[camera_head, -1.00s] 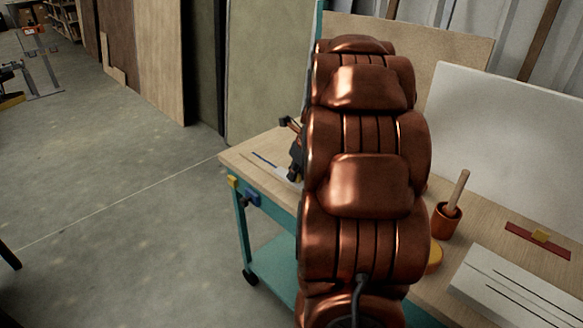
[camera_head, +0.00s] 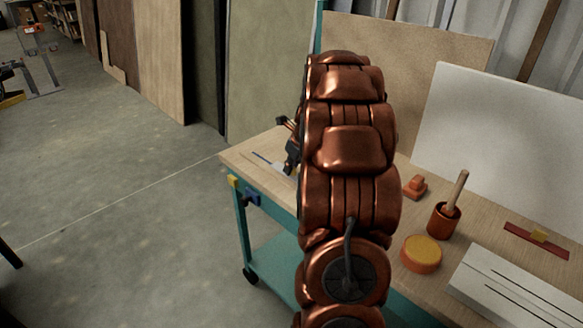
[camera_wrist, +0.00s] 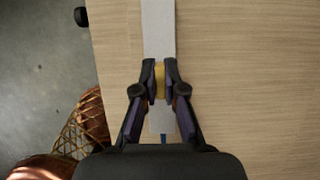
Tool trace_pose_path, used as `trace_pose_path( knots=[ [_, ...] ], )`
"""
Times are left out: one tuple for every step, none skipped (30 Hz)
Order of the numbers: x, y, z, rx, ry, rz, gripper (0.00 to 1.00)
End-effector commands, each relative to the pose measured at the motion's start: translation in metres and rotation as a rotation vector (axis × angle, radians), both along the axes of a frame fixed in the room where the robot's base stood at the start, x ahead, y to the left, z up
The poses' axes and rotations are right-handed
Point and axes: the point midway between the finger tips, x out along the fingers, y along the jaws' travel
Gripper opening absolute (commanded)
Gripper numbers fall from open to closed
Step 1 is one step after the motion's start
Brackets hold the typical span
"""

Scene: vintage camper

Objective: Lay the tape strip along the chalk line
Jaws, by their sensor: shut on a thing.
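In the wrist view, a pale grey strip (camera_wrist: 159,30), which looks like the tape strip, runs from the top edge down between my fingers. A yellow block (camera_wrist: 159,80) on it sits between the fingertips of my gripper (camera_wrist: 159,84), which is shut on it. A short blue mark (camera_wrist: 164,139), perhaps the chalk line, shows just past the strip's near end; the strip hides any more of it. The strip looks roughly in line with this mark. In the head view, my gripper (camera_head: 291,160) is low over the workbench's far left end, partly hidden by my arm.
A white panel (camera_head: 510,140) leans behind.

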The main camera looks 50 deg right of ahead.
Motion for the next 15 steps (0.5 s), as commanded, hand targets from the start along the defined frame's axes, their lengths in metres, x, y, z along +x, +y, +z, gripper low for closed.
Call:
trace_pose_path(
  knots=[
    [-0.0001,0.001,-0.0052,0.002,0.002,0.001,0.0],
    [0.0,0.0007,-0.0064,0.001,0.001,0.0,0.0],
    [0.0001,0.0003,-0.0068,-0.001,0.0,0.0,0.0],
    [0.0001,0.0001,-0.0066,-0.001,0.0,0.0,0.0],
    [0.0002,0.0,-0.0063,-0.002,-0.001,-0.001,0.0],
    [0.0002,-0.0001,-0.006,-0.002,-0.001,0.0,0.0],
    [0.0002,-0.0001,-0.0058,-0.002,-0.001,0.0,0.0],
    [0.0002,-0.0002,-0.0058,-0.002,-0.001,0.0,0.0],
    [0.0002,-0.0001,-0.0058,-0.002,-0.001,0.0,0.0],
    [0.0002,-0.0002,-0.0061,-0.002,-0.001,-0.001,0.0],
    [0.0003,-0.0002,-0.0065,-0.002,-0.001,-0.001,0.0],
    [0.0003,-0.0002,-0.0072,-0.002,-0.001,-0.001,0.0],
    [0.0003,-0.0003,-0.008,-0.002,-0.001,0.0,0.1],
    [0.0004,-0.0005,-0.0081,-0.003,-0.002,0.0,0.13],
    [0.0004,-0.0005,-0.0081,-0.003,-0.002,0.0,0.18]
  ],
)
